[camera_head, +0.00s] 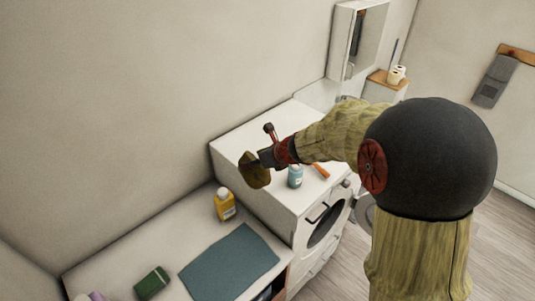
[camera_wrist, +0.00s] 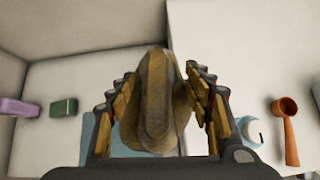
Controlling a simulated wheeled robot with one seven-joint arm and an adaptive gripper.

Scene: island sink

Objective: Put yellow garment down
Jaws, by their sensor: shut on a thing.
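The yellow garment (camera_wrist: 158,100) is a bunched, brownish-yellow bundle between the fingers of my gripper (camera_wrist: 160,105) in the wrist view. My gripper is shut on it. In the head view the garment (camera_head: 254,171) hangs at the end of my gripper (camera_head: 262,164), near the left edge of the white washing machine top (camera_head: 240,143). It appears raised above the surfaces; its exact height is hard to tell.
A blue-green cloth (camera_head: 229,262) lies on the lower counter (camera_head: 110,257), with a yellow bottle (camera_head: 224,204) and a green sponge-like block (camera_head: 152,283).

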